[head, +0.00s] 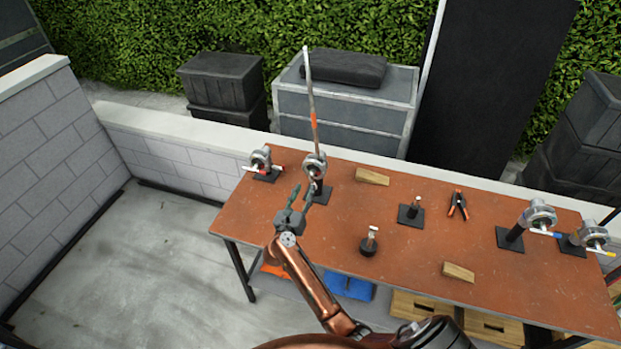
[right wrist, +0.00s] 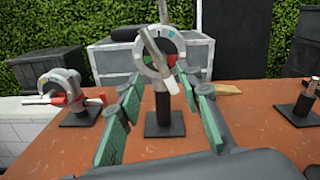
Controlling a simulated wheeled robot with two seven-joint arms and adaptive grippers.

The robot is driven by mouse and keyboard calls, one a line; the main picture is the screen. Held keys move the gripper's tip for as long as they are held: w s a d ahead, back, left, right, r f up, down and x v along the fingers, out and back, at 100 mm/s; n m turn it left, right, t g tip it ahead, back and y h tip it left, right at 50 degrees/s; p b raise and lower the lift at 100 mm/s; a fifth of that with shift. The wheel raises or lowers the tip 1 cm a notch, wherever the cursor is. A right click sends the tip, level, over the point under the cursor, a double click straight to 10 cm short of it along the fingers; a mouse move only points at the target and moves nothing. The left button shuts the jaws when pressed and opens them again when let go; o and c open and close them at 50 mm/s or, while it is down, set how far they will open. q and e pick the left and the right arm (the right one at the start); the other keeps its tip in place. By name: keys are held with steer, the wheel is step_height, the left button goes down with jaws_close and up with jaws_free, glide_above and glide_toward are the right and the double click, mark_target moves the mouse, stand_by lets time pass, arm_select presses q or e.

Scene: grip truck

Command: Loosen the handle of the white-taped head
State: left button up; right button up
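A grey metal grip head (head: 315,165) stands on a black post and base at the table's back left, with a long rod with an orange band rising from it. In the right wrist view this head (right wrist: 158,57) is straight ahead, its pale grey handle slanting across its face. I cannot clearly make out white tape on it. My right gripper (head: 303,192) is open and empty just in front of the head. In the wrist view its green-padded fingers (right wrist: 167,90) show either side of the head and post, with no clear contact. My left gripper is not in view.
Another head (head: 261,160) with a red-marked handle stands to the left on the brown table (head: 430,240). Two more heads (head: 539,214) (head: 592,236) stand at the right, with blue and yellow marks. Wood blocks (head: 372,176), short posts (head: 411,211) and a clamp (head: 458,204) lie between.

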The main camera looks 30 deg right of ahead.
mark_target(310, 180)
steer(key=p+x, duration=0.1)
steer(key=x, duration=0.6)
steer(key=shift+w+d, duration=0.1)
steer(key=shift+d, duration=0.1)
steer(key=shift+c, duration=0.6)
jaws_close()
